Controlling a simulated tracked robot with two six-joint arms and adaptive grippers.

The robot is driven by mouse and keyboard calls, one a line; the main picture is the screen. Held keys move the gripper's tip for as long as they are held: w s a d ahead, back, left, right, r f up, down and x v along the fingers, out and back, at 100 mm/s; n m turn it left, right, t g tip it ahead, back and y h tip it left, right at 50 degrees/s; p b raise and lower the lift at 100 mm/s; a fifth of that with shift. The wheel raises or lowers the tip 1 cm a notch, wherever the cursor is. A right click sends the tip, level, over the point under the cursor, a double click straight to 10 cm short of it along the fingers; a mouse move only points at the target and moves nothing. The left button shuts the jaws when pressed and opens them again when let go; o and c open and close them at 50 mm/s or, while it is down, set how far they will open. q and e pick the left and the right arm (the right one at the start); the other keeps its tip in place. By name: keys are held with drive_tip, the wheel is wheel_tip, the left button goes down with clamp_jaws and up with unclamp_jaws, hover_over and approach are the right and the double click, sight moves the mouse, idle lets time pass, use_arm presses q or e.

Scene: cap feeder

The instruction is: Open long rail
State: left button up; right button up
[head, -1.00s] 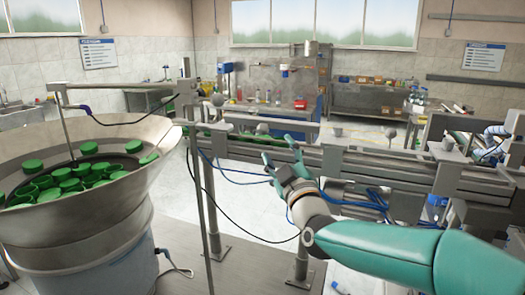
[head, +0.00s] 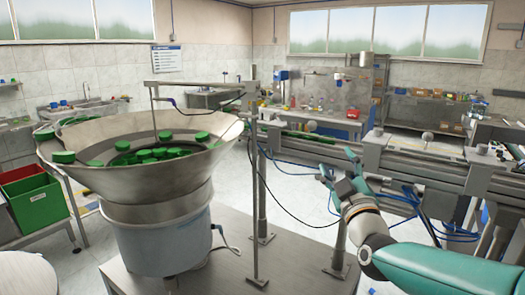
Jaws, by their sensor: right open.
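The long rail (head: 398,160) is a grey metal track running from the feeder bowl toward the right, held on posts. Green caps (head: 300,133) show in its left stretch. My right gripper (head: 338,164) is open, with its fingers up at the front side of the rail, near its left-middle part. I cannot tell whether the fingertips touch the rail. The gripper and arm cover part of the rail's lower front. My left gripper is not in view.
A steel feeder bowl (head: 120,178) with several green caps stands at the left on a metal platform (head: 290,272). Blue hoses (head: 405,196) and a black cable hang below the rail. Red and green bins (head: 38,203) stand at far left. Open floor lies behind the rail.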

wheel_tip(320, 180, down, 33)
drive_tip(key=d+g, duration=0.3)
drive_tip(key=g, duration=0.4)
drive_tip(key=s+a+f+m+g, duration=0.1)
drive_tip(key=s+f+m+g, duration=0.15)
drive_tip(key=s+f, duration=0.65)
drive_tip(key=s+a+f+m+g, duration=0.25)
drive_tip(key=s+f+g, duration=0.35)
drive_tip(key=s+f, duration=0.65)
drive_tip(key=s+a+f+m+g+y, duration=0.1)
drive_tip(key=s+a+f+m+g, duration=0.1)
drive_tip(key=s, duration=0.5)
drive_tip(key=s+a+f+m+g+y, duration=0.1)
drive_tip(key=s+f+m+g, duration=0.1)
drive_tip(key=s, duration=0.5)
drive_tip(key=shift+s+a+f+m+g, duration=0.4)
drive_tip(key=shift+f+g, duration=0.15)
drive_tip(key=shift+f, duration=0.3)
drive_tip(key=shift+s+m, duration=0.3)
drive_tip(key=shift+m, duration=0.3)
drive_tip(key=shift+c, duration=0.8)
drive_tip(key=shift+a, duration=0.1)
drive_tip(key=shift+c, duration=0.7)
drive_tip(key=shift+a+m, duration=0.1)
drive_tip(key=shift+m, duration=0.2)
